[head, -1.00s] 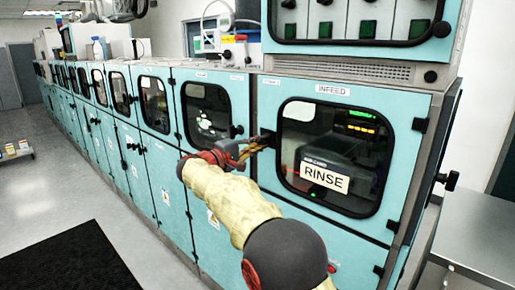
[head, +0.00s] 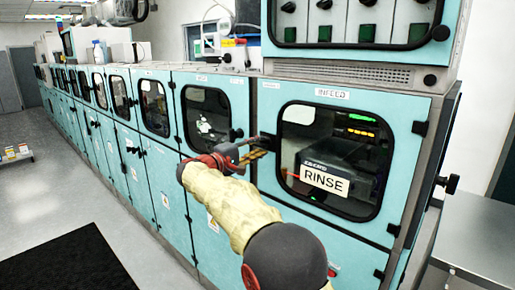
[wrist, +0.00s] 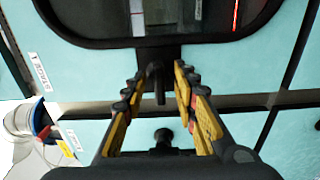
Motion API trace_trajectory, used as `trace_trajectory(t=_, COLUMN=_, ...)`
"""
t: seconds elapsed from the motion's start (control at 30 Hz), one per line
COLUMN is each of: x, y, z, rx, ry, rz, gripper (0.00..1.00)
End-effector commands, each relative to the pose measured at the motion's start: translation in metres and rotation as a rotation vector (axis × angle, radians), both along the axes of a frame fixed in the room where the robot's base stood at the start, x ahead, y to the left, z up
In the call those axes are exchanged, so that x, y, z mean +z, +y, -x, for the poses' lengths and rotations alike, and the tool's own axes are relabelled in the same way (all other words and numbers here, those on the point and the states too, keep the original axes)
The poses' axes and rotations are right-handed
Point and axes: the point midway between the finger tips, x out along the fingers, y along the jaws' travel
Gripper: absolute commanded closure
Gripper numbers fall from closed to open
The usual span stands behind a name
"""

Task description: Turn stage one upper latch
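The stage one upper latch (wrist: 159,84) is a small black handle at the edge of the windowed teal door (wrist: 225,62). In the wrist view it stands between the two yellow-and-black fingers of my gripper (wrist: 159,72), with a visible gap on each side. The gripper is open and does not appear to touch the handle. In the head view my gripper (head: 254,148) is at the left edge of the door marked INFEED (head: 395,100), and its fingers partly hide the latch.
A second black latch (wrist: 163,137) is on the neighbouring panel, across the seam. The RINSE sign (head: 324,180) is seen through the window. A long row of teal cabinets (head: 105,120) runs away to the left. A metal table (head: 485,240) stands at the right.

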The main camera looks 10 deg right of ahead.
Motion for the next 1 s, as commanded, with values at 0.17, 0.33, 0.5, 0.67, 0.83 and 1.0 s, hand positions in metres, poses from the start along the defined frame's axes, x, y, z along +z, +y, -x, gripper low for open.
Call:
trace_trajectory(t=0.17, x=0.0, y=0.005, z=0.004, rx=0.001, ry=0.0, rz=0.0, gripper=0.71)
trace_trajectory(t=0.33, x=0.001, y=0.027, z=0.018, rx=0.003, ry=-0.001, rz=-0.001, gripper=0.71)
trace_trajectory(t=0.5, x=0.001, y=0.056, z=0.039, rx=0.004, ry=0.001, rz=-0.001, gripper=0.71)
trace_trajectory(t=0.67, x=-0.001, y=0.079, z=0.056, rx=0.002, ry=0.002, rz=0.001, gripper=0.71)
trace_trajectory(t=0.83, x=0.0, y=0.093, z=0.067, rx=0.001, ry=0.001, rz=0.001, gripper=0.71)
trace_trajectory(t=1.0, x=0.0, y=0.098, z=0.07, rx=0.0, ry=0.0, rz=0.0, gripper=0.71)
